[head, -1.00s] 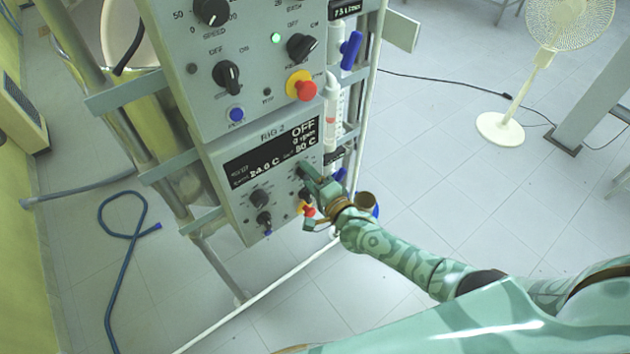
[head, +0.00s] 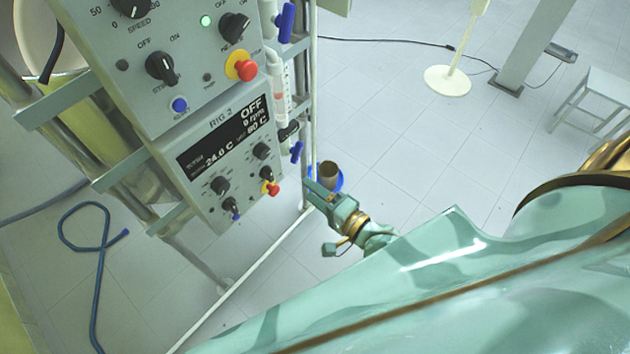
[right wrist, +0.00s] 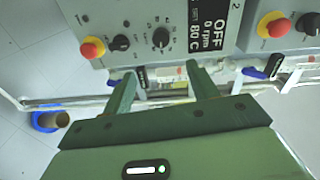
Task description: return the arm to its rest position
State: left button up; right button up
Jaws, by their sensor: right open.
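My right gripper (head: 317,190) is green, open and empty. It hangs just right of the lower control panel, apart from its knobs. In the right wrist view its two fingers (right wrist: 160,73) point toward the panel with a clear gap between them. The lower RIG 2 panel (head: 205,190) is grey, with a dark display (head: 238,136) reading OFF and 0 rpm. It also shows upside-down or tilted in the right wrist view (right wrist: 180,22). My green right arm fills the lower right of the head view. My left gripper is not in view.
An upper panel (head: 185,60) has knobs and a red emergency button (head: 247,71). Metal rig rails and blue-handled valves (head: 285,22) stand beside the panels. A brown cup-like object in a blue holder (head: 328,172) is near the gripper. Open tiled floor (head: 410,130) lies to the right.

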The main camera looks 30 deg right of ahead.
dwell(0.4)
jog(key=s+d+f+n+g+h+b, duration=0.1)
jog(key=s+d+f+n+g, duration=0.25)
jog(key=f, duration=0.55)
jog(key=s+d+f+n+g+h+b, duration=0.1)
jog(key=s+f+n+g+b, duration=0.1)
jog(key=s+f+n, duration=0.5)
jog(key=s+d+f+n+g+h+b, duration=0.1)
jog(key=d+f+n+g, duration=0.25)
jog(key=f, duration=0.75)
jog(key=s+a+f+n+g+h+b, duration=0.1)
jog(key=s+f+g+b, duration=0.2)
jog(key=s+f, duration=0.6)
jog(key=s+a+f+n+g+h+b, duration=0.1)
jog(key=s+f+b, duration=0.5)
jog(key=s, duration=0.8)
notch_tip(320, 180, down, 4)
jog(key=n+g, duration=0.1)
jog(key=g, duration=0.1)
jog(key=shift+s+a+r+g, duration=0.2)
jog(key=shift+s+a+g, duration=0.1)
jog(key=shift+g, duration=0.1)
